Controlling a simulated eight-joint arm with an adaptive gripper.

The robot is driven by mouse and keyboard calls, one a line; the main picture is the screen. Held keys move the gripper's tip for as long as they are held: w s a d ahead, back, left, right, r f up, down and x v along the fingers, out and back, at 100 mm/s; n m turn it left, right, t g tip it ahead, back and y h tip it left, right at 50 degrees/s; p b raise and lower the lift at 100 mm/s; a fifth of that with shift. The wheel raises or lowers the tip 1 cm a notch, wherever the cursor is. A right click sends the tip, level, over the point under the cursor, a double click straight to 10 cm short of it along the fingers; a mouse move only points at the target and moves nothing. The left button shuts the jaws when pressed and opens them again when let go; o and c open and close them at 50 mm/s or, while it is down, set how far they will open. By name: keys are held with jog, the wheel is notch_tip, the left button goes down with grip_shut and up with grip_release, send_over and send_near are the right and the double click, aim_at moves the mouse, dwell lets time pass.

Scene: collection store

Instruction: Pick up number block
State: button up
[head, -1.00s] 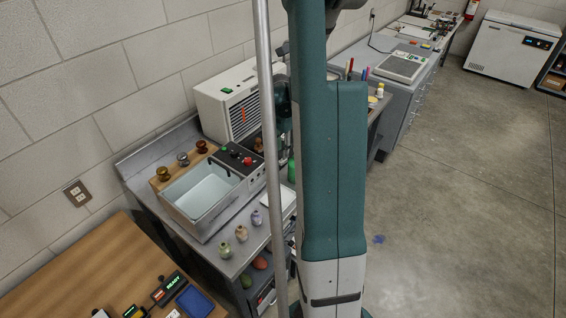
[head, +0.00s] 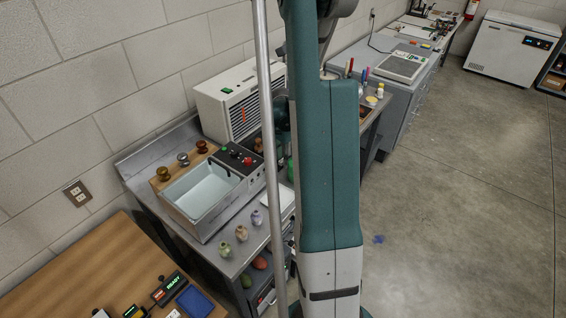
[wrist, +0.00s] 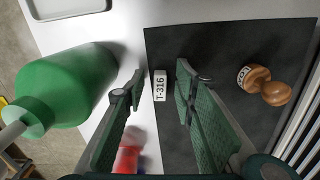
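The number block (wrist: 160,85) is a small white piece marked T-316. In the wrist view it lies by the left edge of a dark mat (wrist: 215,48). My gripper (wrist: 161,80) is open, with its two green fingers apart. The block appears in the gap between the fingertips, and I see no contact with either finger. How far above it the tips are, I cannot tell. In the head view my own arm stands in front of that part of the bench, and I cannot make out the block there.
A brown wooden knob-shaped piece (wrist: 275,93) with a white tag is on the mat at right. A blurred red item (wrist: 127,158) shows near the bottom.

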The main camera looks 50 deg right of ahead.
aim_at(281, 161)
dwell(0.4)
jog(key=c, duration=0.9)
jog(key=shift+o, duration=0.2)
jog(key=shift+r, duration=0.1)
notch_tip(281, 161, up, 10)
dwell(0.7)
